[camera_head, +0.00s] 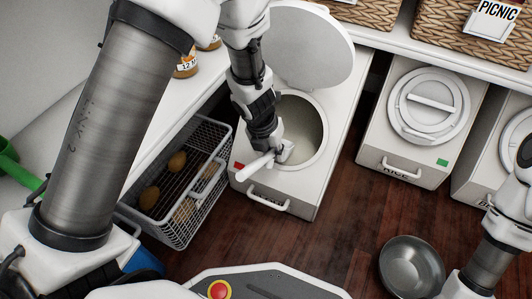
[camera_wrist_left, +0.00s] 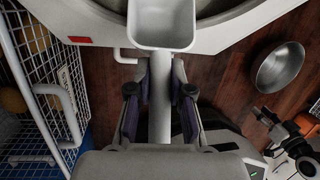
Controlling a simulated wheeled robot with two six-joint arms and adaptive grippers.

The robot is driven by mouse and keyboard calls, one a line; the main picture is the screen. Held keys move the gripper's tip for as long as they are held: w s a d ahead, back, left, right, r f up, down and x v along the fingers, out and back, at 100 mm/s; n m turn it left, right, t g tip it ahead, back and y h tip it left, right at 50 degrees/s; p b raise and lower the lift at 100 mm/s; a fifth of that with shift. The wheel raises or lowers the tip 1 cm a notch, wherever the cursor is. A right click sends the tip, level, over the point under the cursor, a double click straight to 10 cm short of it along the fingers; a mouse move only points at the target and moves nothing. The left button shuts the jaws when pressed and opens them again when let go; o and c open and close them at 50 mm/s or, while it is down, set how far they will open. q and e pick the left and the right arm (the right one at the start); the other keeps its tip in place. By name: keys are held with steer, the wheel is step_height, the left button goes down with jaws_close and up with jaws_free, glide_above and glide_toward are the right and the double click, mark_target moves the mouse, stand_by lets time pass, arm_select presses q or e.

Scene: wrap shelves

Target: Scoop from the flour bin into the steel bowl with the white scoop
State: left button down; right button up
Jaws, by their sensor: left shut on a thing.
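The white scoop (camera_head: 257,165) is in my left gripper (camera_head: 273,148), which is shut on its handle at the near side of the flour bin's round opening. In the left wrist view the scoop's box-shaped head (camera_wrist_left: 163,24) points up the picture, and its handle lies between the fingers (camera_wrist_left: 160,105). The scoop's head looks empty from here. The flour bin (camera_head: 326,168) is white with a red label, its round lid (camera_head: 305,45) swung open. The steel bowl (camera_head: 411,267) stands at lower right and looks empty; it also shows in the left wrist view (camera_wrist_left: 280,66). My right gripper (camera_wrist_left: 268,116) shows dark in the left wrist view; its jaw state is unclear.
A closed rice bin (camera_head: 402,150) with a green label stands right of the flour bin, with another closed bin beyond. A wire basket (camera_head: 180,235) holding brown items is to the left. Jars and wicker baskets (camera_head: 462,35) sit on the shelves above. Dark wooden floor lies between.

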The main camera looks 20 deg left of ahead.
mark_target(285, 141)
arm_select(q)
steer(key=w+f+p, duration=0.1)
steer(key=w+p, duration=0.1)
steer(key=w+f+p, duration=0.2)
steer(key=w, duration=0.1)
steer(key=w+f+p, duration=0.2)
steer(key=w+p, duration=0.1)
steer(key=shift+w+d, duration=0.1)
steer(key=shift+d, duration=0.05)
steer(key=w+f, duration=0.4)
steer(key=shift+w, duration=0.3)
steer(key=shift+w+f, duration=0.15)
steer(key=shift+w, duration=0.1)
steer(key=shift+p, duration=0.3)
steer(key=shift+r, duration=0.2)
